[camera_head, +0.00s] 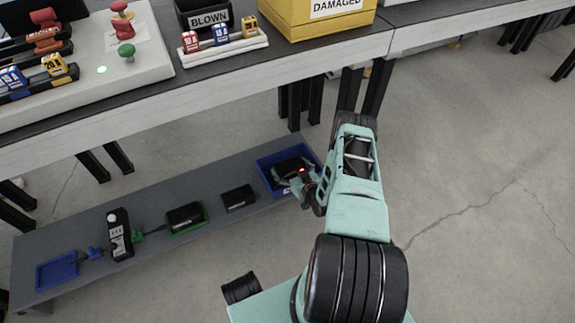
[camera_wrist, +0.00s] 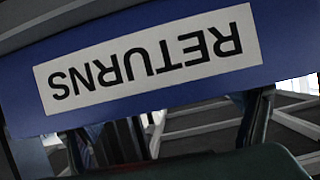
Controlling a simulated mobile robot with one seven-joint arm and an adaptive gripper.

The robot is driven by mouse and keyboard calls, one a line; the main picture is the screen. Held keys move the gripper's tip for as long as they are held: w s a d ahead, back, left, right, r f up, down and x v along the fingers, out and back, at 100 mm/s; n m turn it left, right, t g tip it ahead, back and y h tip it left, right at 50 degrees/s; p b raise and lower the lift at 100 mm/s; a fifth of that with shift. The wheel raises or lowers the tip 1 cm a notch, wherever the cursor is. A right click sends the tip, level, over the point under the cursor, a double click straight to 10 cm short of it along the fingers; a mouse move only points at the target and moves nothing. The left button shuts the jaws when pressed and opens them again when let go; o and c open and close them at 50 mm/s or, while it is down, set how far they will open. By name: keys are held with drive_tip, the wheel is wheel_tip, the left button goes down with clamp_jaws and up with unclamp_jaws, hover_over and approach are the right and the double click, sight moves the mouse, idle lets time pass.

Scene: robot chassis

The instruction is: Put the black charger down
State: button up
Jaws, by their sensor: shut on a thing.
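My gripper (camera_head: 296,177) is at the blue bin (camera_head: 267,178) at the right end of the low grey bench. It is shut on the black charger (camera_head: 288,164), a dark block that shows inside the bin's outline. The gripper partly covers the charger, and I cannot tell whether the charger touches the bin's floor. In the wrist view, the blue bin wall (camera_wrist: 285,45) fills the upper part, with an upside-down RETURNS label. The charger cannot be made out clearly there.
Along the low bench (camera_head: 150,190) lie a black block (camera_head: 238,197), a green tray (camera_head: 206,214) with a black block, a black handheld device (camera_head: 119,232) and a blue tray (camera_head: 57,270). The higher worktable (camera_head: 200,90) with a yellow DAMAGED bin (camera_head: 300,20) stands behind.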

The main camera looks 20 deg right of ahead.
drive_tip(key=shift+w+f, duration=0.1)
drive_tip(key=shift+f, duration=0.25)
drive_tip(key=shift+w+r, duration=0.1)
drive_tip(key=o, duration=1.4)
drive_tip(key=shift+f, duration=0.2)
drive_tip(key=shift+o, duration=0.2)
drive_tip(key=shift+r, duration=0.1)
